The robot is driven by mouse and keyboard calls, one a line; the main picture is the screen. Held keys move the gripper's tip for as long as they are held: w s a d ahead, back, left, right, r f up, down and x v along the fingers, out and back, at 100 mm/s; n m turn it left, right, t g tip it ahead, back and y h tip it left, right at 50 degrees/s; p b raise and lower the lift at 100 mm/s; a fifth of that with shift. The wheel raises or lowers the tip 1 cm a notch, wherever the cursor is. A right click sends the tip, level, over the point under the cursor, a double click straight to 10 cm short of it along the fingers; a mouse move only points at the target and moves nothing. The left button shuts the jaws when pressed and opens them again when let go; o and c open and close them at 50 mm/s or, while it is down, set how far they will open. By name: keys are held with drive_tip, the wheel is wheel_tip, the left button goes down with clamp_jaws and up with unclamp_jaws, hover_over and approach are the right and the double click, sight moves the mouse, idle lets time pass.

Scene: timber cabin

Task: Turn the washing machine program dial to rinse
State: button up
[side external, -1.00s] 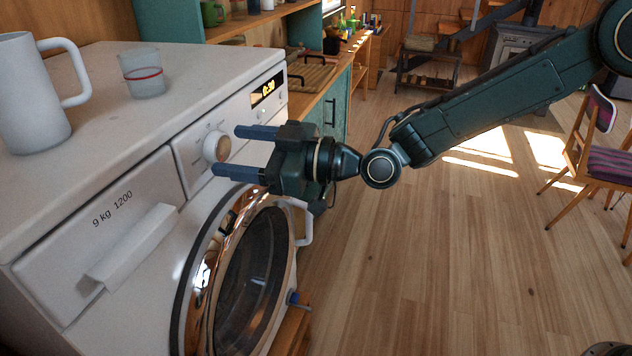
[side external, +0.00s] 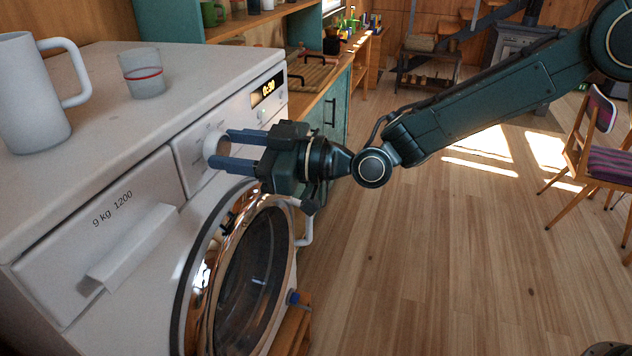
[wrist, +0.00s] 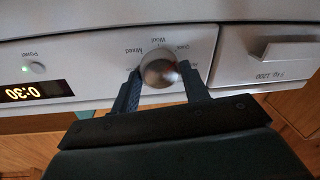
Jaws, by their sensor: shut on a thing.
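The white washing machine (side external: 130,262) fills the left of the side view. Its round program dial (side external: 212,146) sits on the front panel, left of the lit 0:30 display (side external: 268,91). My gripper (side external: 220,149) has its two fingers on either side of the dial and is shut on it. In the wrist view the dial (wrist: 159,72) shows between the fingertips of my gripper (wrist: 160,78). The panel there appears upside down, with labels such as Mixed, Wool and Quick around the dial. I cannot make out a rinse label or the dial's pointer.
A white pitcher (side external: 32,100) and a glass with a red band (side external: 143,76) stand on the machine's top. The detergent drawer handle (side external: 130,248) juts out at left. The round door (side external: 245,275) is below my gripper. Open floor lies to the right.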

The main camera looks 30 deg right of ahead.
drive_tip(key=m, duration=0.4)
drive_tip(key=shift+f, duration=0.1)
drive_tip(key=m+t, duration=0.1)
drive_tip(key=m, duration=0.3)
drive_tip(key=shift+s+f+m, duration=0.1)
drive_tip(key=shift+m, duration=0.3)
idle(0.5)
drive_tip(key=o, duration=1)
drive_tip(key=shift+d, duration=0.1)
drive_tip(key=v, duration=1.3)
drive_tip(key=shift+s+d, duration=0.2)
